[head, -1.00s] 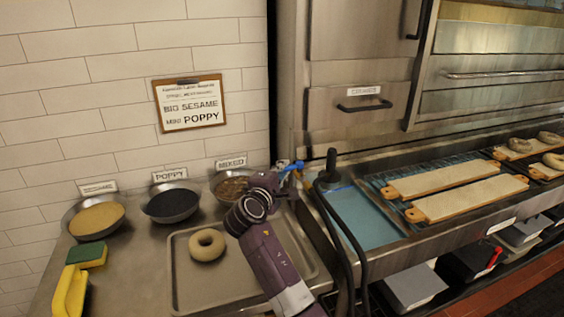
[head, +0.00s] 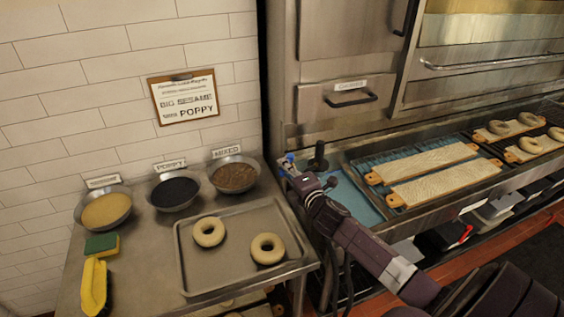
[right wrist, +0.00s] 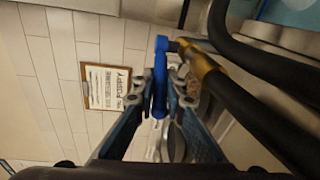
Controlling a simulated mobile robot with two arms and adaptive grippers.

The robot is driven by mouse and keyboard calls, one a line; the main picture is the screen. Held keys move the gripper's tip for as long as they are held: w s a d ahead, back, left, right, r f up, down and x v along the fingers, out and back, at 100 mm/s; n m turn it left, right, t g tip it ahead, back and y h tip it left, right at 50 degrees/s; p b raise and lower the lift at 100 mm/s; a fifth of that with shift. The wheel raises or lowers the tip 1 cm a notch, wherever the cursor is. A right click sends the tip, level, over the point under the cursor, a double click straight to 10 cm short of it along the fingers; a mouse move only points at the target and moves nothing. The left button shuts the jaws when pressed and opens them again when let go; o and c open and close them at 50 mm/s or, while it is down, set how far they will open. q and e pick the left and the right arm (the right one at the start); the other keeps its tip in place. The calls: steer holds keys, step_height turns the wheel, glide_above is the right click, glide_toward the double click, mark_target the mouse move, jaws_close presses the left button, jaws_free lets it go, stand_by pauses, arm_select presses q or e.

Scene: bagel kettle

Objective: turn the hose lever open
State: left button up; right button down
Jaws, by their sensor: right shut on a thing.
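The hose lever (right wrist: 158,75) is a blue handle beside a brass fitting (right wrist: 202,66) on a black hose (right wrist: 265,110) in the right wrist view. My right gripper (right wrist: 160,98) is shut on the blue lever, which stands between its fingertips. In the head view the right gripper (head: 297,172) is at the left end of the steel counter, and a small blue part of the lever (head: 288,159) shows at its tip. The gripper hides most of the lever and fitting there. My left gripper is not in view.
A black upright post (head: 318,158) stands close right of the gripper. A tray (head: 190,270) with two bagels lies to the left, near bowls of toppings. Wooden boards (head: 425,162) lie on the counter to the right. A clipboard sign (head: 183,97) hangs on the tiled wall.

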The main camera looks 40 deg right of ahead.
steer(key=shift+s+d+n+y, duration=0.1)
steer(key=shift+s+n+y, duration=0.05)
steer(key=shift+n+y, duration=0.2)
stand_by(0.3)
steer(key=c, duration=2)
jaws_free()
steer(key=shift+o, duration=0.2)
steer(key=s+a+r, duration=0.1)
steer(key=s, duration=1.1)
steer(key=shift+r, duration=0.3)
steer(key=shift+w+a, duration=0.1)
